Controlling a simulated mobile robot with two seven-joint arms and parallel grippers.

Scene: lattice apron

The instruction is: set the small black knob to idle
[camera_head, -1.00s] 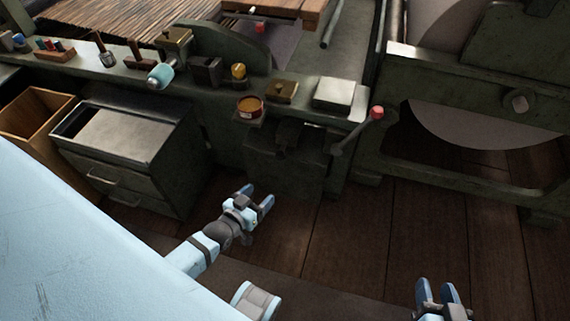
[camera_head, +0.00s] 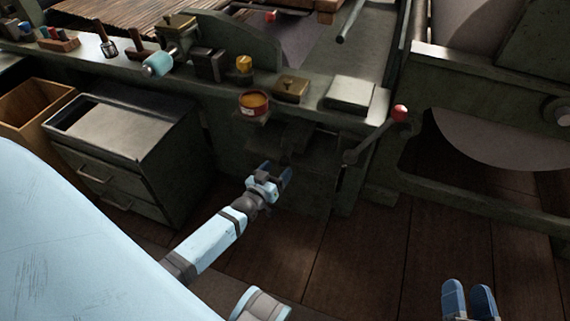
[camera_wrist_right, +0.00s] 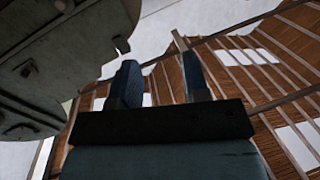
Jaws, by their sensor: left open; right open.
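I cannot make out the small black knob for certain in the head view; the dark front of the machine's apron (camera_head: 285,150) shows no clear dial or marking. My left gripper (camera_head: 276,174) is open and empty, low in front of that dark front, with its fingers pointing up and right. My right gripper (camera_head: 468,292) is open at the bottom right, over the floor and away from the machine. In the right wrist view its two blue fingers (camera_wrist_right: 158,82) are apart with nothing between them.
A red-tipped lever (camera_head: 376,134) sticks out right of the apron. A grey drawer cabinet (camera_head: 128,140) stands left. The wooden floor (camera_head: 375,260) is open.

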